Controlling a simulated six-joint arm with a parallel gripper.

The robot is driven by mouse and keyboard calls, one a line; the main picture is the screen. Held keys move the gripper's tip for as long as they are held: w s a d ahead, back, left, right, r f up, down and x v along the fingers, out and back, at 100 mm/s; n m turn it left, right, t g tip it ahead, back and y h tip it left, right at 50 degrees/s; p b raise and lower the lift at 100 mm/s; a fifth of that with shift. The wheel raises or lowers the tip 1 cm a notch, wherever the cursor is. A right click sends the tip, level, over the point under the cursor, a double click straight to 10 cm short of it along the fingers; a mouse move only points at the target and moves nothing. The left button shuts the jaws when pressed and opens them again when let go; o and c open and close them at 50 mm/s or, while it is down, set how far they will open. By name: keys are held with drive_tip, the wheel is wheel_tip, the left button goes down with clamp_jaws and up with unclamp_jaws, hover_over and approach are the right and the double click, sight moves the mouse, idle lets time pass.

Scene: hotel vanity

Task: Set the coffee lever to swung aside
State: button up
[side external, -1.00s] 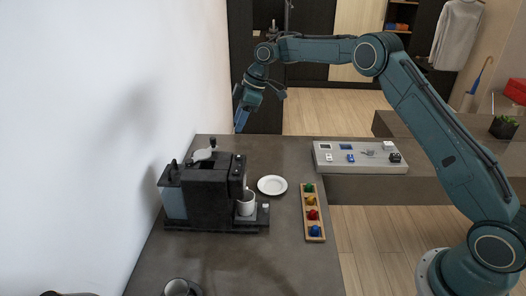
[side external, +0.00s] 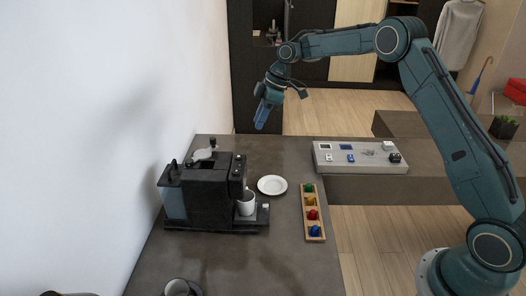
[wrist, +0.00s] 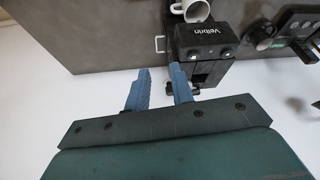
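The black coffee machine (side external: 208,197) stands on the counter against the left wall in the side view. Its lever, a pale piece with a dark knob (side external: 204,154), is on top. A white cup (side external: 246,204) stands under its spout. In the wrist view, a black branded housing (wrist: 203,33) with a white cup (wrist: 191,9) beside it shows at the top; I cannot pick out the lever there. My gripper (side external: 261,122) is in the air, up and right of the machine in the side view. In the wrist view my gripper (wrist: 159,76) is open, with nothing between its fingers.
A white plate (side external: 272,185) and a wooden tray (side external: 307,195) of coloured pieces lie right of the machine. A grey control panel (side external: 360,168) sits at the counter's right. A dark cup (side external: 178,288) is at the front. The counter's far end is clear.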

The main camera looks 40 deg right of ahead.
drive_tip(key=shift+a, duration=0.25)
drive_tip(key=c, duration=0.3)
drive_tip(key=shift+a+r, duration=0.2)
drive_tip(key=shift+a, duration=0.15)
clamp_jaws()
drive_tip(key=s+a+r+n+t+h, duration=0.1)
drive_tip(key=s+a+r+n+t, duration=0.1)
drive_tip(key=a, duration=0.7)
drive_tip(key=shift+s+a+r+t, duration=0.35)
drive_tip(key=shift+s+r+t, duration=0.25)
drive_tip(key=shift+s+t, duration=0.65)
